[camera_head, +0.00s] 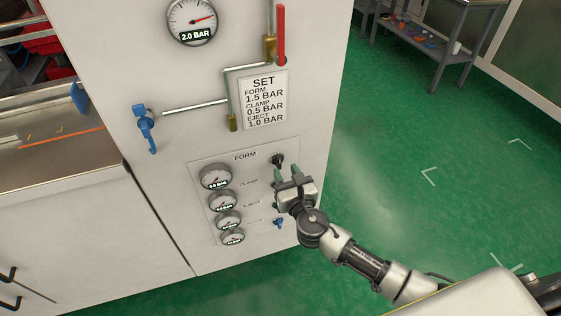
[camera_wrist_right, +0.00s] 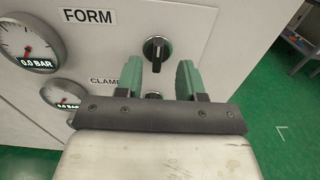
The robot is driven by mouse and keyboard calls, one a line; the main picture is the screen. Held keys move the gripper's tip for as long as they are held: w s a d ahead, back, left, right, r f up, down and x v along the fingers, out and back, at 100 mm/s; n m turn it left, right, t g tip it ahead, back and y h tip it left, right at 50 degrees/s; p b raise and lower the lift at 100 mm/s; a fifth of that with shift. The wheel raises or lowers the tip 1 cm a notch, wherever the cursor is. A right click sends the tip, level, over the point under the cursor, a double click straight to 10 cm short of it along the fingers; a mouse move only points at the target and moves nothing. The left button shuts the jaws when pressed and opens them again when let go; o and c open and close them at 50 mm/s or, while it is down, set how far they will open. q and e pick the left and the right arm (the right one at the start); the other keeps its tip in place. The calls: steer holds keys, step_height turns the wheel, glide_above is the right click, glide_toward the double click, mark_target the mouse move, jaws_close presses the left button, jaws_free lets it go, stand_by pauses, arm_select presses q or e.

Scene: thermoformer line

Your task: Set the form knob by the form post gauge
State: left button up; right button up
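The black form knob (camera_head: 277,160) sits at the upper right of the panel; in the right wrist view the form knob (camera_wrist_right: 157,50) has its white mark near upright. The top gauge (camera_head: 216,176), beside the FORM label, reads 0.0 BAR; this gauge also shows in the wrist view (camera_wrist_right: 30,50). A set card (camera_head: 262,100) lists form 1.5, clamp 0.5 and eject 1.0 BAR. My right gripper (camera_head: 288,174) is open, just below the form knob. In the wrist view its green fingers (camera_wrist_right: 159,72) are apart, with the knob beyond them. Contact is not visible. My left gripper is out of view.
Lower gauges (camera_head: 222,201) and a blue knob (camera_head: 278,223) share the panel; my gripper partly covers the knob column. A large gauge (camera_head: 191,21) reads 2.0 BAR. A red lever (camera_head: 281,35) and blue valve handle (camera_head: 146,125) stick out above. Green floor is free at right.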

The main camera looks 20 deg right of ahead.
mark_target(280, 162)
steer(key=w, duration=0.4)
steer(key=shift+w+a, duration=0.15)
steer(key=shift+w, duration=0.25)
jaws_close()
